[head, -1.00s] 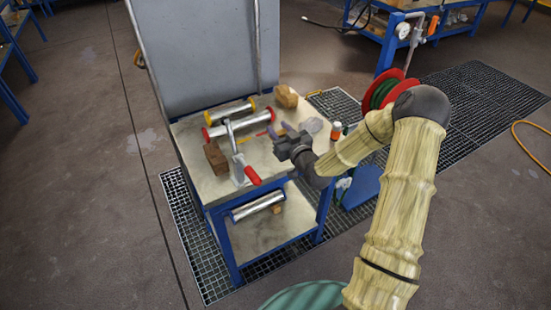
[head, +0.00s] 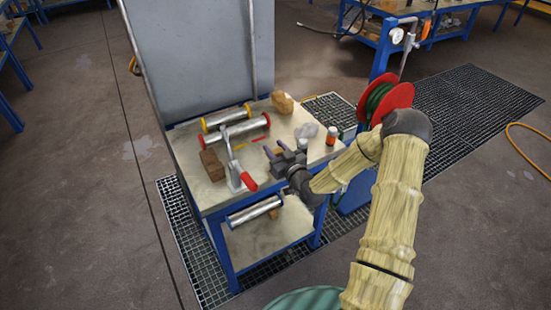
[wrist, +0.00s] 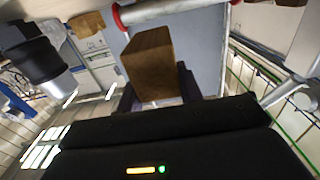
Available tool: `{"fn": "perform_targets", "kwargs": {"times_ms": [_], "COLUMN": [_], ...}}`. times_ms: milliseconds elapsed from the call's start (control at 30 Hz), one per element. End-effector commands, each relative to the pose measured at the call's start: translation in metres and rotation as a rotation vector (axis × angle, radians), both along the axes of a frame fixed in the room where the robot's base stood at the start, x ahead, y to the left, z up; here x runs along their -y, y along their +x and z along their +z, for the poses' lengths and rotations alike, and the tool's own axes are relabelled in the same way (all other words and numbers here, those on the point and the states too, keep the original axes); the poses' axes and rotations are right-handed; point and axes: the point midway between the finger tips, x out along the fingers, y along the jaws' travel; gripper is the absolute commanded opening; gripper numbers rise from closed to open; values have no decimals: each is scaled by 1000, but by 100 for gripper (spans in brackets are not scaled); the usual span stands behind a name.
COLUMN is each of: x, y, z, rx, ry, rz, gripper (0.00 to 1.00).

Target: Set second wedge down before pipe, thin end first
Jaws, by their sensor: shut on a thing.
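My gripper (head: 273,151) is over the front right part of the table top, with its fingers toward the pipes. In the wrist view my gripper (wrist: 157,92) is shut on a brown wooden wedge (wrist: 150,62). The held wedge is hard to make out in the head view. The pipe with red flanges (head: 235,131) lies beyond the fingers; it also shows at the top of the wrist view (wrist: 165,9). A pipe with yellow flanges (head: 226,118) lies behind it. I cannot tell whether the held wedge touches anything.
A dark brown block (head: 212,165) and a red-handled clamp (head: 240,170) stand at left. A lighter wooden block (head: 283,102) is at the back. An orange bottle (head: 332,136) and a grey lump (head: 306,130) are at right. A blue-flanged pipe (head: 255,209) lies on the lower shelf.

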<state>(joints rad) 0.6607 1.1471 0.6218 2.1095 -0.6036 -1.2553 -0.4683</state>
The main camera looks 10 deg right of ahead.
Motion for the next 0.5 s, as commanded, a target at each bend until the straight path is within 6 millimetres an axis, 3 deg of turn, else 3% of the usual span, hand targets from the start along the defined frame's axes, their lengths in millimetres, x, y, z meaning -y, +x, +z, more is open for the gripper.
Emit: {"fn": "perform_targets", "kwargs": {"times_ms": [200,500], "x": [0,0], "y": [0,0], "z": [-4,-40], "rx": [-1,-3], "ry": [1,1], "rz": [-1,0], "gripper": [13,13]}}
